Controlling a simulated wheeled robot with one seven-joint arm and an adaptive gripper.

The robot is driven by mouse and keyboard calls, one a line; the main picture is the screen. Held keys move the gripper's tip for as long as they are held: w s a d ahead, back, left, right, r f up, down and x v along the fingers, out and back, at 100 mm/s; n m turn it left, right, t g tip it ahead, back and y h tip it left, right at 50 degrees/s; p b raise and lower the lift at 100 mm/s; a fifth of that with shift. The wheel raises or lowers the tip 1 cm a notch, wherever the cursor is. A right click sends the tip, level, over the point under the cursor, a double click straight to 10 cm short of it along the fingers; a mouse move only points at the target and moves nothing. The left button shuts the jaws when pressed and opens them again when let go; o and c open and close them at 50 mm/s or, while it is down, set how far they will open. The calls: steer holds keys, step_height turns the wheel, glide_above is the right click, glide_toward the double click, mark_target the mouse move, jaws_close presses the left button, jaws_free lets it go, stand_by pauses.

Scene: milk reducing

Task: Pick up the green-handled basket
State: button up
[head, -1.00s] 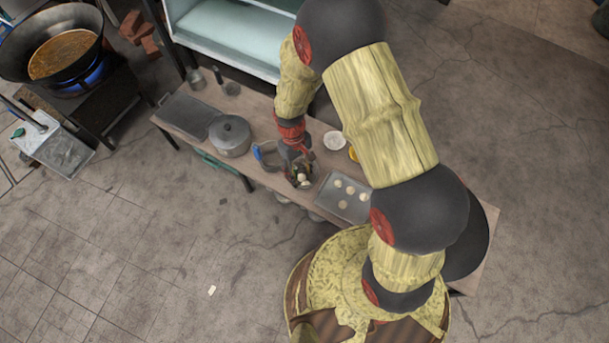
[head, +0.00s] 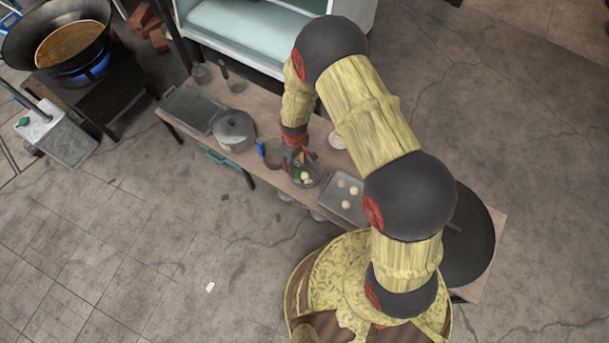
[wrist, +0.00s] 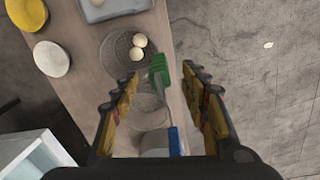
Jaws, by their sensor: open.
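The green-handled basket is a round wire basket (wrist: 118,48) with a green handle (wrist: 160,70), resting on the table. Two pale balls (wrist: 138,47) lie in it. In the head view the basket (head: 314,172) is just below my gripper (head: 302,156) and partly hidden by it. In the wrist view my gripper (wrist: 160,82) is open and empty, with the green handle showing between its two fingers. How far the fingers are above the handle I cannot tell.
A second wire basket (wrist: 148,110) with a blue handle (wrist: 174,140) sits close beside it. A tray (head: 330,197) with pale balls, a lidded pot (head: 234,130), a white plate (wrist: 25,12) and a yellow plate (wrist: 50,58) share the table. The table edge is near the handles.

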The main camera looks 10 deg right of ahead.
step_height(320, 180, down, 2)
steer(key=shift+f, duration=0.1)
steer(key=shift+c, duration=0.4)
jaws_close()
stand_by(0.3)
